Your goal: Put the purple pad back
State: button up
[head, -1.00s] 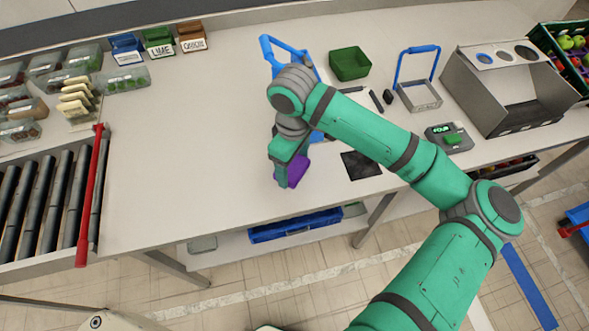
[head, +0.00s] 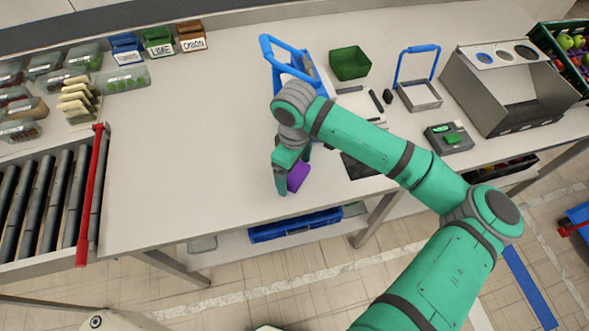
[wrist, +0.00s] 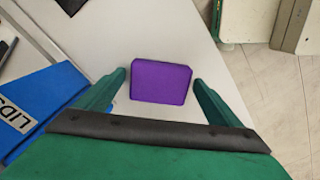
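The purple pad (head: 298,177) is near the table's front edge, between the fingers of my gripper (head: 292,178) in the head view. In the wrist view the pad (wrist: 161,82) shows flat face on, with the two fingertips of my gripper (wrist: 158,78) on its left and right. A narrow strip of table shows between the pad and each finger, so my gripper looks open around it. I cannot tell whether the pad touches the table. A dark square mat (head: 362,168) lies to the right, partly hidden by my arm.
A blue holder (head: 275,62) stands behind my gripper; its LIDS label shows on the blue part (wrist: 45,100) in the wrist view.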

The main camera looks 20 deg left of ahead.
aim_at(294, 172)
jog(key=shift+r, duration=0.15)
notch_tip(294, 172, up, 12)
dwell(0.5)
jog(key=shift+s, duration=0.1)
dwell(0.4)
